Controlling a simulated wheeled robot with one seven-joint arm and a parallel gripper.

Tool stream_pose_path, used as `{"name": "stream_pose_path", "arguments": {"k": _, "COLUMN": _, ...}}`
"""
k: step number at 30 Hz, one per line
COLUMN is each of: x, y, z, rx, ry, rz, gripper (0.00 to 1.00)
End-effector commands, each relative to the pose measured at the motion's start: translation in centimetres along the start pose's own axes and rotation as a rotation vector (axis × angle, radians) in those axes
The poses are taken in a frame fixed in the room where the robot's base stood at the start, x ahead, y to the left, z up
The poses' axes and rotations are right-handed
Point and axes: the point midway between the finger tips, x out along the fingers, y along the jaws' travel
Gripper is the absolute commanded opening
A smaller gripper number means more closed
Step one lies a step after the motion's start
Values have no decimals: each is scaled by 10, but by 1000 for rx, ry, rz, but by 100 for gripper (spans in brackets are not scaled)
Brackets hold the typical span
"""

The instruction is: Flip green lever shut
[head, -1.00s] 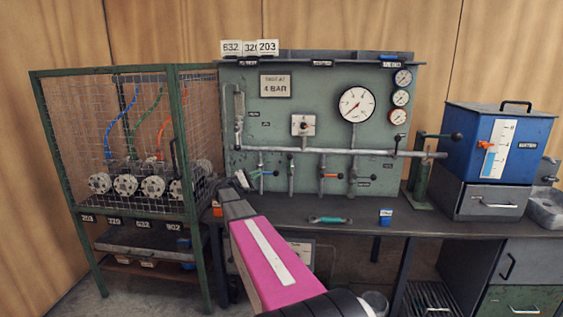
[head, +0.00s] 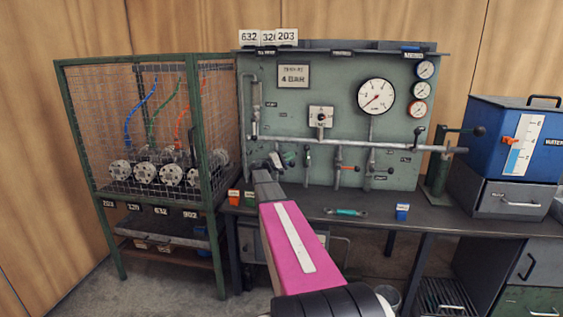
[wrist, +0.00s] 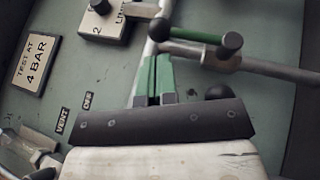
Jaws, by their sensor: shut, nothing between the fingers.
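The green lever (wrist: 196,34) shows in the wrist view as a green bar with dark rounded ends, beside a grey pipe fitting. In the head view the green lever (head: 290,158) is small, low on the left of the grey-green panel. My gripper (head: 276,160) is shut and empty, just left of the lever in the head view. In the wrist view my gripper's green-faced fingers (wrist: 155,70) are together, below and left of the lever's handle. I cannot tell whether they touch it.
A horizontal pipe (head: 350,143) crosses the panel (head: 300,110), with an orange-red lever (head: 350,168) to the right. A mesh cage (head: 150,120) stands at the left. A teal-handled tool (head: 345,212) and a blue block (head: 402,212) lie on the bench. A blue tank (head: 500,140) stands at the right.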

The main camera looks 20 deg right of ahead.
Motion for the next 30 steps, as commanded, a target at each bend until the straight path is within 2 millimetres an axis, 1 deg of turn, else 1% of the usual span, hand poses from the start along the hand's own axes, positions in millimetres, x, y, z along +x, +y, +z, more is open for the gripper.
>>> {"name": "stream_pose_path", "arguments": {"k": 1, "x": 10, "y": 0, "z": 0, "rx": 0, "ry": -3, "rz": 0, "gripper": 0}}
{"name": "stream_pose_path", "arguments": {"k": 3, "x": 21, "y": 0, "z": 0, "rx": 0, "ry": -2, "rz": 0, "gripper": 0}}
{"name": "stream_pose_path", "arguments": {"k": 9, "x": 42, "y": -1, "z": 0, "rx": -1, "ry": -1, "rz": 0, "gripper": 0}}
{"name": "stream_pose_path", "arguments": {"k": 14, "x": 48, "y": 0, "z": 0, "rx": 0, "ry": 0, "rz": 0, "gripper": 0}}
{"name": "stream_pose_path", "arguments": {"k": 30, "x": 51, "y": 0, "z": 2, "rx": 14, "ry": 0, "rz": -26, "gripper": 0}}
